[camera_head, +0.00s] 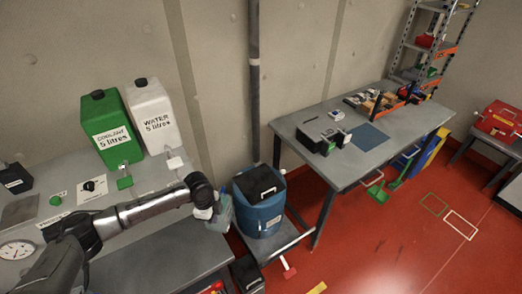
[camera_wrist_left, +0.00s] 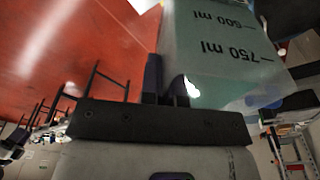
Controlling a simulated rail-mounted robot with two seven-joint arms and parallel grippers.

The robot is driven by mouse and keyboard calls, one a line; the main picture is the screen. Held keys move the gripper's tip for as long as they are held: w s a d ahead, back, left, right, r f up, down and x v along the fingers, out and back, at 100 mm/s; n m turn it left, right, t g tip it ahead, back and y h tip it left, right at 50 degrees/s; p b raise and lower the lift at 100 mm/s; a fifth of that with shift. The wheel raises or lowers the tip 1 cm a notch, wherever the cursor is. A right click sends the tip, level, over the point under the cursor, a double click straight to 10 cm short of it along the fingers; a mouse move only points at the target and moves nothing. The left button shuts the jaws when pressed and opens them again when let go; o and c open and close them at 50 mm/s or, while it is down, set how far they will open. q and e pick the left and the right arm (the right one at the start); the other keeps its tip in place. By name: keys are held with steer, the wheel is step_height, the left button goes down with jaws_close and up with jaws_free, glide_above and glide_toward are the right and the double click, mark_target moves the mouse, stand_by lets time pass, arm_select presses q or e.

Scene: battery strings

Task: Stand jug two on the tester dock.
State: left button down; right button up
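My left gripper (camera_head: 208,211) reaches in from the left, past the front edge of the near bench. In the left wrist view its dark fingers (camera_wrist_left: 168,82) are close together against a translucent measuring jug (camera_wrist_left: 215,40), which they appear to hold. The jug has a 750 ml mark and a pale green tint near its end; no jug number is readable. In the head view the jug (camera_head: 223,215) is small, mostly hidden by the gripper, beside the blue drum. I cannot tell which object is the tester dock. My right gripper is not in view.
A green coolant can (camera_head: 112,135) and a white water can (camera_head: 153,105) stand on the near bench. A blue drum (camera_head: 260,212) stands right of the gripper. The far table (camera_head: 400,135) carries a black device (camera_head: 325,132) and a blue-grey mat (camera_head: 369,137).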

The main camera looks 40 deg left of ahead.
arm_select(q)
steer(key=s+d+r+n+y+p, duration=0.1)
steer(key=s+d+r+n, duration=0.4)
steer(key=d+n, duration=0.3)
steer(key=s+d+r+n+y+p, duration=0.1)
steer(key=s+d+r+n, duration=0.3)
steer(key=s+d+n, duration=0.45)
steer(key=w+d+r+m+p, duration=0.1)
steer(key=w+d+r+p, duration=0.1)
steer(key=r, duration=0.5)
steer(key=w+d+r+m+p, duration=0.1)
steer(key=w+d+r+p, duration=0.1)
steer(key=r, duration=0.6)
steer(key=w+d+r+m+p, duration=0.1)
steer(key=w+d+r+p, duration=0.1)
steer(key=r, duration=0.5)
steer(key=shift+w+d+r+t+h+p, duration=0.4)
steer(key=shift+w+p, duration=0.1)
steer(key=shift+f, duration=0.15)
